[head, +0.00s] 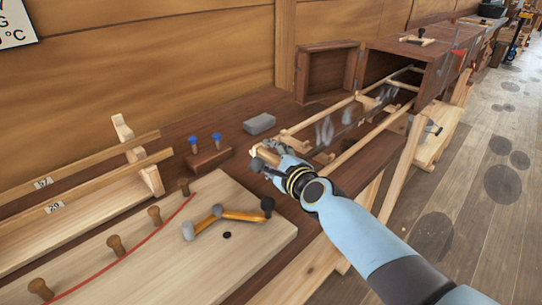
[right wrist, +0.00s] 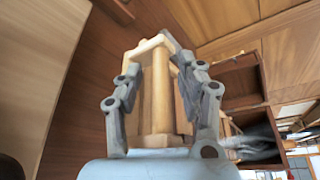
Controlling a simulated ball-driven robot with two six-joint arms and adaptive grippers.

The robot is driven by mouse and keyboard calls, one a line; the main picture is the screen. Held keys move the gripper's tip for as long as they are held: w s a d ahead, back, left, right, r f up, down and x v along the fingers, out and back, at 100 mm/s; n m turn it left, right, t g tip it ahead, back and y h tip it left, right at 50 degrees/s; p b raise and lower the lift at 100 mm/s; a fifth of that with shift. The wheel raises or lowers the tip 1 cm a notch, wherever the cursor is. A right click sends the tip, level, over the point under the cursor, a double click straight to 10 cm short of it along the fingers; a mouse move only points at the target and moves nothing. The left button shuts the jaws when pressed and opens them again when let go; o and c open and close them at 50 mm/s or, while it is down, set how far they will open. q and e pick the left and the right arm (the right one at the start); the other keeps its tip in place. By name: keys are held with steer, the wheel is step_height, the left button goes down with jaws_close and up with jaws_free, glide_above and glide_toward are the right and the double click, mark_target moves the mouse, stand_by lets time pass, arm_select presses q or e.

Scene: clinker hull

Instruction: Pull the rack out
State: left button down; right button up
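The pale wooden rack (head: 320,122) is a frame of long bars and crosspieces. It reaches from inside the dark wooden box (head: 427,74) at the back toward the near bench, with much of its length outside. My right gripper (head: 266,160) is at the rack's near end. In the right wrist view, the right gripper (right wrist: 163,75) has its fingers on both sides of the rack's wooden end piece (right wrist: 156,95) and looks closed on it. The fingertip contact is partly hidden. My left gripper is not in view.
The box's door (head: 328,72) stands open to the left. A grey block (head: 259,123), two blue-topped pegs (head: 205,141) and a pale board (head: 140,250) with pegs and a jointed tool (head: 228,215) lie left of my right gripper. Wisps like steam hang around the rack.

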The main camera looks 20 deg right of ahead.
steer(key=v, duration=1.2)
stand_by(0.4)
